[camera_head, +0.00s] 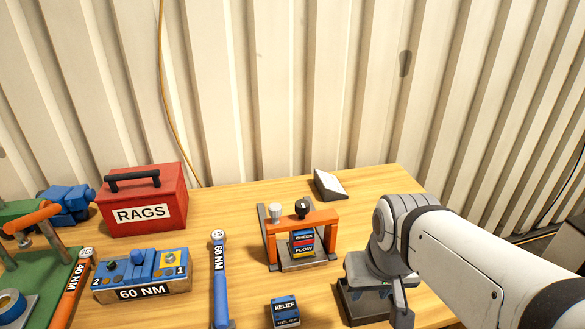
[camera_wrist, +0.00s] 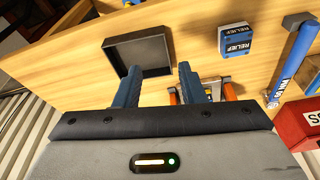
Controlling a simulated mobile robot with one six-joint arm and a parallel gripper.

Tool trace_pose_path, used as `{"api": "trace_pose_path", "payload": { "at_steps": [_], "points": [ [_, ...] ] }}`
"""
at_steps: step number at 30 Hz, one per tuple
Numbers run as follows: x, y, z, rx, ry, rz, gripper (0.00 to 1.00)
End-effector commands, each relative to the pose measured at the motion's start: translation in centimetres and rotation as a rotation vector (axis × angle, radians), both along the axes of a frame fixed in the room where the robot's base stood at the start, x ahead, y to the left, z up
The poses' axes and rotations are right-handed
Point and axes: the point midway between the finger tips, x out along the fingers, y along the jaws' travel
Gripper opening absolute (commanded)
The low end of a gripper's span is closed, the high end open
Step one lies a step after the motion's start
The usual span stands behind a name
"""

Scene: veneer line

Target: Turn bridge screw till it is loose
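An orange bridge (camera_head: 302,221) stands on a grey base on the table, over a stack of blocks marked CHECK and FLOW (camera_head: 303,243). On its top are a black round knob (camera_head: 302,207) and a pale grey knob (camera_head: 276,211); which one is the bridge screw I cannot tell. My gripper (camera_wrist: 158,72) is open and empty, its two blue fingers apart in the wrist view.
A dark tray (camera_wrist: 158,47) lies near my gripper. A blue RELIEF block (camera_head: 285,309) and a blue 60 NM wrench (camera_head: 220,279) lie left of it. Further left are a 60 NM block (camera_head: 143,291), a red RAGS box (camera_head: 165,190) and an orange 40 NM wrench (camera_head: 70,297). A grey wedge (camera_head: 328,186) stands behind the bridge.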

Motion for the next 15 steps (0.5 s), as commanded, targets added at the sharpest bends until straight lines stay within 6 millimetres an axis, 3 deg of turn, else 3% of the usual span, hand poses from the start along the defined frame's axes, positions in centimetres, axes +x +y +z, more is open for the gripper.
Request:
{"api": "trace_pose_path", "payload": {
  "at_steps": [3, 8, 11, 15],
  "points": [
    [0.0, 0.0, 0.0, 0.0, 0.0, 0.0, 0.38],
    [1.1, 0.3, 1.1, 0.008, 0.011, -0.027, 0.51],
    [3.4, 0.5, 3.1, 0.027, 0.034, -0.1, 0.54],
    [8.6, 2.2, 6.4, 0.06, 0.083, -0.251, 0.54]
  ]
}}
